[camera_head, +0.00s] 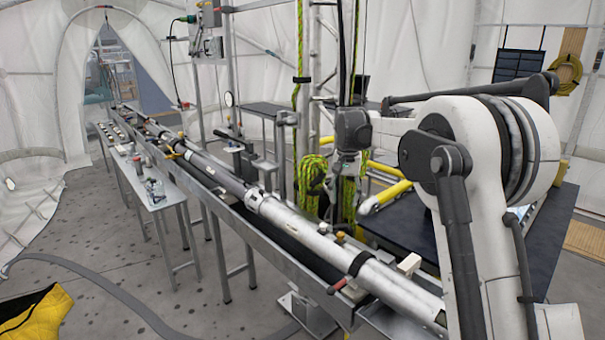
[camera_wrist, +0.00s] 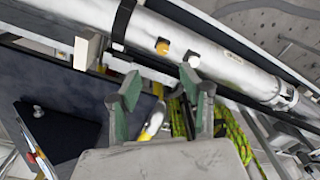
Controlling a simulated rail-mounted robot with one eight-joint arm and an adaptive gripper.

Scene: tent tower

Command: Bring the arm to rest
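My arm (camera_head: 465,150) is bent at the right of the head view, with its end over the long bench. My gripper (camera_wrist: 160,85) shows in the wrist view with two green-padded fingers apart and nothing between them. In the head view the gripper hangs below the dark wrist (camera_head: 353,128), and its fingers are hard to make out. A long silvery tube (camera_head: 295,222) lies along the bench; in the wrist view the tube (camera_wrist: 215,55) crosses beyond the fingertips. I cannot tell the exact gap to it.
Yellow-green rope (camera_head: 311,174) hangs by the metal mast (camera_head: 301,60), close to my wrist. A dark table (camera_head: 545,235) stands at the right. A narrow side table (camera_head: 137,178) with small parts stands at the left. A yellow-black bag (camera_head: 38,315) lies on open floor.

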